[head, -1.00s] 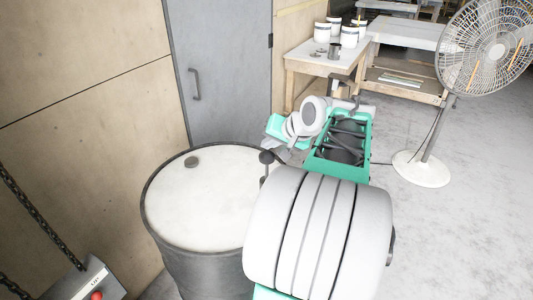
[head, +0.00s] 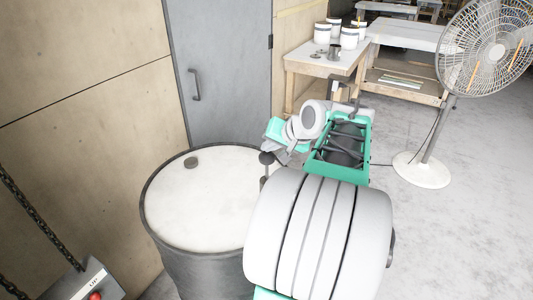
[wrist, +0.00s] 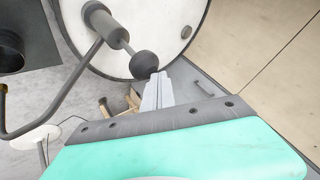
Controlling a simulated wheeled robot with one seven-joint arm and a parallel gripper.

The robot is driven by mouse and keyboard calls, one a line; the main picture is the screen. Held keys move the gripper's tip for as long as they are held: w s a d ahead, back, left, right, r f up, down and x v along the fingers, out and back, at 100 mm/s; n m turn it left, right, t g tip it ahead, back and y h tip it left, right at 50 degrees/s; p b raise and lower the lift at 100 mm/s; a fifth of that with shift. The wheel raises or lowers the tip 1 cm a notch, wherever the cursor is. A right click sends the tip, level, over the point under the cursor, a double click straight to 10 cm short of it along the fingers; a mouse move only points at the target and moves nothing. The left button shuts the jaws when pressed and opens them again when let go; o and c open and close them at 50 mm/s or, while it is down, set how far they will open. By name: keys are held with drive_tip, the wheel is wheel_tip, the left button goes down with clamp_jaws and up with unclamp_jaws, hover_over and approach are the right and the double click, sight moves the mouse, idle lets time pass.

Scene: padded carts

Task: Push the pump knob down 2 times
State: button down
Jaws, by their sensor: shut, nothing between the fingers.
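The pump knob (head: 266,158) is a dark ball above the right part of a drum's pale lid in the head view. In the wrist view the knob (wrist: 144,64) tops a thin rod that comes out of a dark pump body (wrist: 101,20). My gripper (head: 279,148) is just right of the knob in the head view. In the wrist view my gripper (wrist: 156,80) is shut and empty, its light grey tips right beside the knob's lower edge. I cannot tell whether they touch it. My arm hides part of the pump in the head view.
The grey drum (head: 149,222) stands by a wooden wall and a grey door (head: 222,75). A bent pipe (wrist: 62,105) runs from the pump. A table (head: 318,66) with white tubs and a fan (head: 490,50) stand behind. Open floor (head: 455,235) lies at the right.

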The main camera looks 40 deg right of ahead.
sight(271, 159)
drive_tip(key=shift+f+b, duration=1.75)
drive_tip(key=shift+f, duration=0.85)
idle(1.5)
drive_tip(key=shift+r, duration=0.1)
drive_tip(key=shift+r+p, duration=2.7)
drive_tip(key=shift+r, duration=0.5)
drive_tip(key=shift+r, duration=0.1)
wheel_tip(271, 159, up, 5)
drive_tip(key=p, duration=0.4)
